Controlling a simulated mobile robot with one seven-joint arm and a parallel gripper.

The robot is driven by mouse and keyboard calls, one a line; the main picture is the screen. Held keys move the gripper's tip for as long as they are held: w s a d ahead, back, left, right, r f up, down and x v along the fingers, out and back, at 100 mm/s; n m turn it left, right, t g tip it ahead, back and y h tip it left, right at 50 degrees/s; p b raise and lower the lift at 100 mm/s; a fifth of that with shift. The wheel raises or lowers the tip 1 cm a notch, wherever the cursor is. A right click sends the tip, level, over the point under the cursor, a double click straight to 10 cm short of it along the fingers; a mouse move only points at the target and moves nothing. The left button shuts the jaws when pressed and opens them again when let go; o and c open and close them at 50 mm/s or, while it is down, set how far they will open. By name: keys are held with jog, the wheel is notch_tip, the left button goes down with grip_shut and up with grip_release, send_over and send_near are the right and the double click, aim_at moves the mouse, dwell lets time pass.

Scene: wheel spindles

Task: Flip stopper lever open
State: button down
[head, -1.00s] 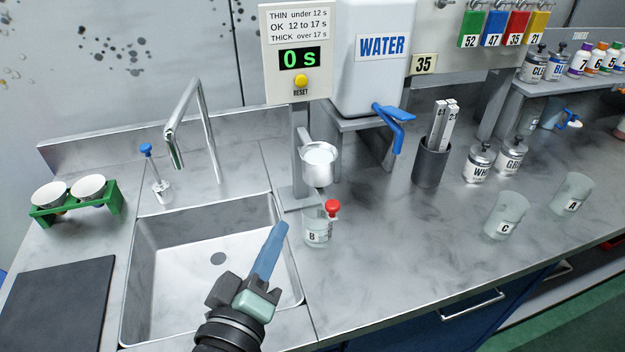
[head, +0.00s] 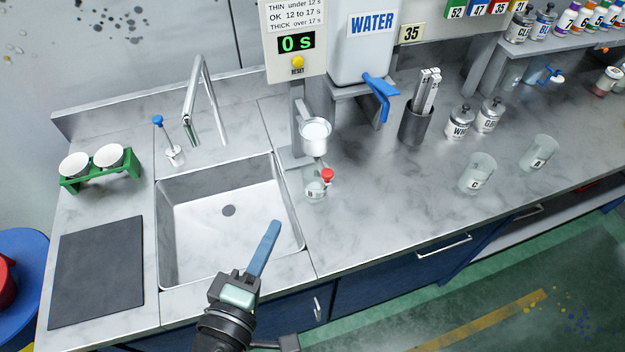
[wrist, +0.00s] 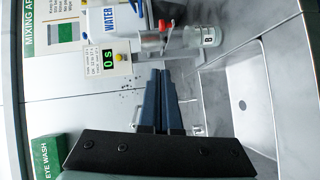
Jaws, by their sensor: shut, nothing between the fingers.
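A metal cup (head: 315,137) with pale liquid hangs on a grey stand below the timer (head: 296,42), which reads 0 s. A lever with a red knob (head: 327,175) sits below the cup, beside the top of beaker B (head: 314,190). In the wrist view, the red knob (wrist: 165,26) shows between the cup (wrist: 150,41) and beaker B (wrist: 205,37). My gripper (head: 274,228) is over the front right of the sink, apart from the lever. Its blue fingers (wrist: 160,74) are together and empty, pointing toward the stand.
The sink (head: 228,240) with its tap (head: 194,105) lies left of the stand. A water tank (head: 362,40) with a blue tap lever (head: 380,95) stands behind. Beaker C (head: 477,175) and beaker A (head: 538,153) stand right.

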jog(key=s+d+p+x, duration=0.1)
jog(key=p+x, duration=0.3)
jog(key=x, duration=0.9)
jog(key=shift+d+f, duration=0.2)
jog(key=shift+d, duration=0.65)
jog(key=shift+d, duration=0.1)
